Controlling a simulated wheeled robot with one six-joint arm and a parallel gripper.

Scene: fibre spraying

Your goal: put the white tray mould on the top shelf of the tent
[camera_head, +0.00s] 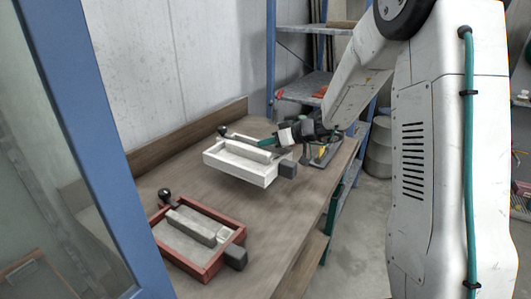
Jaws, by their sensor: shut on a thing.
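The white tray mould (235,172) is a shallow box with a pale block inside, a black ball knob at its far left corner and a dark grey block at its right end. My gripper (270,143) reaches in from the right at the mould's far side and is shut on it. The arm hides part of the grip. The mould looks about level over the wooden table; I cannot tell whether it touches the tabletop. The tent's top shelf cannot be made out for certain in this view.
A red tray mould (205,272) sits on the wooden table (270,215) at the front left. A blue frame post (85,120) stands close at the left. Blue metal shelving (300,90) with items stands behind. Tools lie at the table's far right end.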

